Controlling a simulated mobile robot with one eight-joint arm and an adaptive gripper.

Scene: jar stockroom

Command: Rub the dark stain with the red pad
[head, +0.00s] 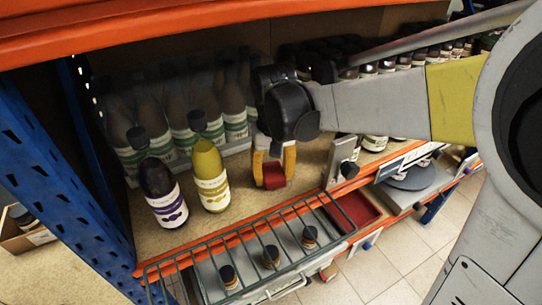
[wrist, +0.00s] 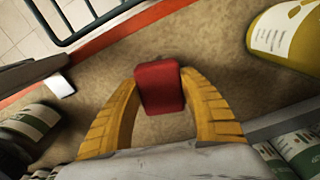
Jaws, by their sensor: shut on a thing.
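The red pad (head: 273,176) is a small block between the yellow fingers of my gripper (head: 272,168). In the wrist view the red pad (wrist: 160,88) sits between the two fingertips of my gripper (wrist: 162,82), which is shut on it. The pad is over the tan shelf board (head: 235,222), to the right of the yellow bottle. I cannot tell whether it touches the board. I cannot make out the dark stain in either view; the pad, my gripper or the bottles may hide it.
A yellow bottle (head: 209,178) and a dark purple-labelled bottle (head: 161,192) stand left of my gripper. Green-labelled bottles (head: 235,120) line the back. A wire rail (head: 245,243) runs along the front, beside the orange shelf edge. A blue upright (head: 55,165) bounds the left.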

